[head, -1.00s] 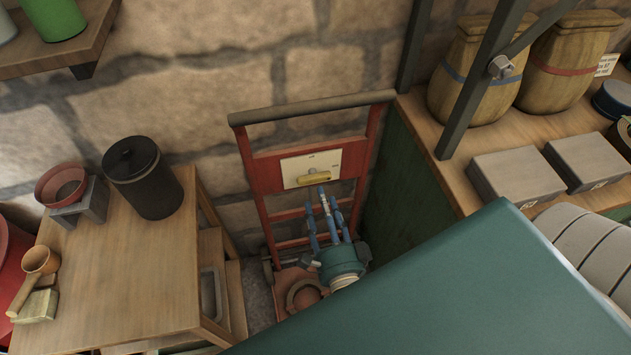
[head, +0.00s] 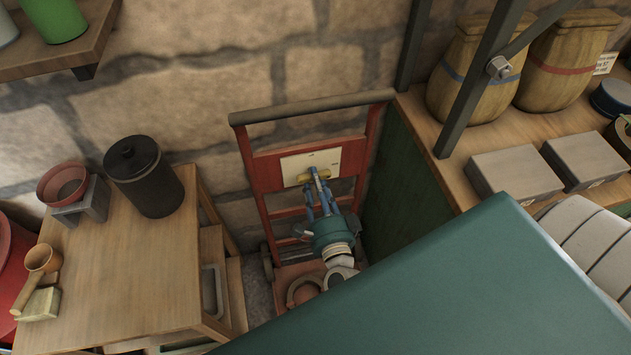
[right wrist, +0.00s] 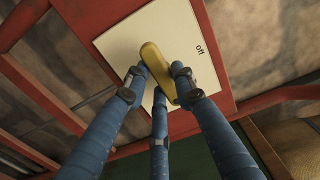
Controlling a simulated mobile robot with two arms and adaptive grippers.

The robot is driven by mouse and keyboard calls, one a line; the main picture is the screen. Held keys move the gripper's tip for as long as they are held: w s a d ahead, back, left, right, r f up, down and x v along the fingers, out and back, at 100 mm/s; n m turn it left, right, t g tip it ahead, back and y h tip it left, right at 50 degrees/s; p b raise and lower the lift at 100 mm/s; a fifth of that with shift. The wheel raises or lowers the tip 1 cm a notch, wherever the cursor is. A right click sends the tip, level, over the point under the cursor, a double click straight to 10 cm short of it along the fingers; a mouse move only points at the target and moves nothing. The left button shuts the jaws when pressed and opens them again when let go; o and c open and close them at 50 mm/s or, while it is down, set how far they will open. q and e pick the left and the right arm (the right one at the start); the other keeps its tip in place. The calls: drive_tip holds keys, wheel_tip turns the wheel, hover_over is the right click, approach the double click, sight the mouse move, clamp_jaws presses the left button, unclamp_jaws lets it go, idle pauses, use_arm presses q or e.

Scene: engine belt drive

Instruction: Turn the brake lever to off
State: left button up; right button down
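The yellow brake lever (right wrist: 152,55) is mounted on a cream plate (right wrist: 115,38) with the word "off" near its right edge in the right wrist view. In the head view the lever (head: 304,178) shows partly behind my fingers, on the plate (head: 328,158) of a red frame. The gripper (head: 317,178) also shows in the head view. My left gripper is not in view.
The red upright frame (head: 262,172) stands against the stone wall. A wooden table (head: 115,265) with a black canister (head: 146,180) is on the left. A green panel (head: 392,190) and a wooden counter (head: 450,185) with sacks and grey boxes are on the right.

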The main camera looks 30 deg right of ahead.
idle(0.3)
drive_tip(key=n+p, duration=0.2)
drive_tip(key=n, duration=0.4)
drive_tip(key=n+p, duration=0.3)
drive_tip(key=n, duration=0.3)
drive_tip(key=n+p, duration=0.2)
drive_tip(key=n, duration=0.3)
drive_tip(key=shift+s+d+r+n, duration=0.15)
drive_tip(key=shift+d+r+n, duration=0.1)
drive_tip(key=shift+n, duration=0.15)
drive_tip(key=shift+f, duration=0.1)
idle(0.3)
drive_tip(key=c, duration=1.4)
unclamp_jaws()
drive_tip(key=shift+c, duration=0.2)
